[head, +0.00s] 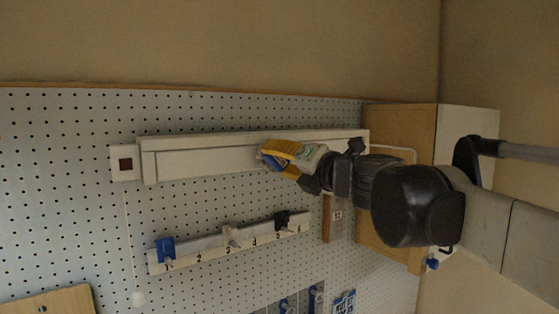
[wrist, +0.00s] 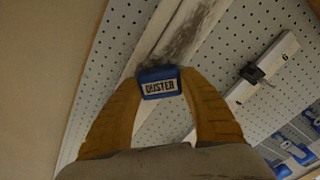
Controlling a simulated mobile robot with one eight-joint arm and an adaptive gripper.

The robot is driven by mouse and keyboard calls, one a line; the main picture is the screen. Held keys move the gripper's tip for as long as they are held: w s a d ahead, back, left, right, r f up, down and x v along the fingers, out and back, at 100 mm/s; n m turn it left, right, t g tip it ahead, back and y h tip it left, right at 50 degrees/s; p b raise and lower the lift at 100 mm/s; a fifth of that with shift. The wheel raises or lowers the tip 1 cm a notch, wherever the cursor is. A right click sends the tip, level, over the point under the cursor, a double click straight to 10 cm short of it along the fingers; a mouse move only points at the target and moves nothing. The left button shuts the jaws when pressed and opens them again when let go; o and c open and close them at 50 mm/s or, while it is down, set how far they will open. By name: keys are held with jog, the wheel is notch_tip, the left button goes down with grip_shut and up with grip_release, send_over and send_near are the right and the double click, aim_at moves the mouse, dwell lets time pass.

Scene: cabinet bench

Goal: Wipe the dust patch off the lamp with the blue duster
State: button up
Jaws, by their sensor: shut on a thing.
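The lamp (head: 205,161) is a long white bar across the pegboard. My gripper (head: 270,155) is at the right half of the lamp, in front of it. In the wrist view its yellow fingers are shut on the blue duster (wrist: 158,85), which has a "DUSTER" label. The dust patch (wrist: 188,35) is a dark grey smudge on the lamp, just beyond the duster. The duster is at or very close to the lamp's face; I cannot tell whether it touches. In the head view my gripper hides part of the lamp and the dust.
Below the lamp is a numbered rail (head: 215,246) with a blue clip (head: 165,249) and a black clip. A wooden cabinet (head: 395,125) stands at the right. A small white plate with a dark square (head: 125,164) is at the lamp's left end.

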jog(key=shift+w+a, duration=0.2)
jog(key=shift+w, duration=0.05)
jog(key=shift+w+d, duration=4.1)
jog(key=shift+d, duration=1.85)
jog(key=shift+s+a+p, duration=0.15)
jog(key=shift+s+a, duration=1.2)
jog(key=shift+a, duration=0.65)
jog(key=shift+s+a+p, duration=0.15)
jog(key=shift+s+a, duration=1.25)
jog(key=shift+a, duration=0.65)
jog(key=shift+s+a+p, duration=0.15)
jog(key=shift+s+a, duration=1.2)
jog(key=shift+a, duration=0.65)
jog(key=shift+d, duration=0.15)
jog(key=shift+s+d, duration=0.15)
jog(key=shift+s, duration=0.1)
jog(key=shift+p+v, duration=0.35)
jog(key=shift+v, duration=2.25)
jog(key=shift+s, duration=0.1)
